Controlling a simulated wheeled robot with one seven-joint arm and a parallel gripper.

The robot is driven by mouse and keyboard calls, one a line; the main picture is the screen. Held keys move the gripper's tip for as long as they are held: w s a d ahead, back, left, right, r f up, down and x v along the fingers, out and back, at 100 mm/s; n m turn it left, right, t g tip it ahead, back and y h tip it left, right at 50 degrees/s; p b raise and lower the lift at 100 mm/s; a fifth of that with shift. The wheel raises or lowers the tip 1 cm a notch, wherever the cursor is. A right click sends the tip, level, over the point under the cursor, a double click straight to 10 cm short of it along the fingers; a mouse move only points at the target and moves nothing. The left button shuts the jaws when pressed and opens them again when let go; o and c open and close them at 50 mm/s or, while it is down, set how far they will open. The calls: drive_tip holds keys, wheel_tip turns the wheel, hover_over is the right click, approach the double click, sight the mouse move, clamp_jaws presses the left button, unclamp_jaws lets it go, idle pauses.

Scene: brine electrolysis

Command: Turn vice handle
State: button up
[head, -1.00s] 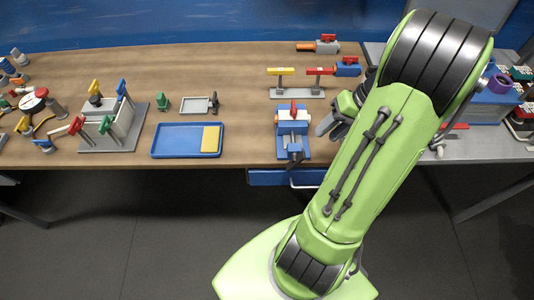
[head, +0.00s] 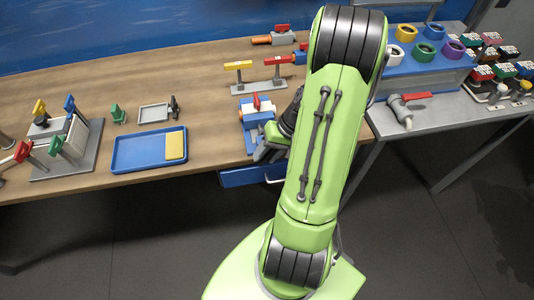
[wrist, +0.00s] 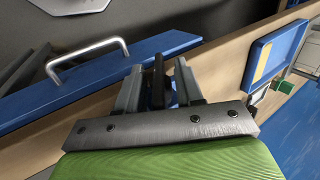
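The blue vice (head: 256,117) stands at the table's front edge, with a red piece (head: 256,101) upright on top. My gripper (head: 268,148) is at the front of the vice in the head view and hides its front end. In the wrist view my gripper (wrist: 158,85) has its two grey fingers apart. A dark upright bar, which looks like the vice handle (wrist: 158,72), shows between them. I see gaps on both sides of the bar, so the fingers look open around it, not closed on it. Whether either finger touches it I cannot tell.
A blue drawer (head: 240,176) with a metal handle (wrist: 88,58) is below the table edge. A blue tray (head: 130,160) with a yellow block (head: 175,146) lies to the left. A side table (head: 450,115) with coloured rings and a red-handled valve (head: 405,106) is on the right.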

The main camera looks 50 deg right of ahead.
clamp_jaws()
drive_tip(key=shift+r+h, duration=0.1)
drive_tip(key=shift+h, duration=0.2)
drive_tip(key=shift+w+a+g+h, duration=0.1)
drive_tip(key=shift+w+g+h, duration=0.05)
drive_tip(key=shift+g+h, duration=0.95)
drive_tip(key=g+h, duration=0.2)
drive_tip(key=h, duration=0.2)
drive_tip(key=shift+b, duration=0.35)
drive_tip(key=g+h, duration=0.4)
drive_tip(key=h, duration=0.1)
drive_tip(key=shift+a, duration=0.1)
drive_tip(key=g+h, duration=0.3)
drive_tip(key=h, duration=0.2)
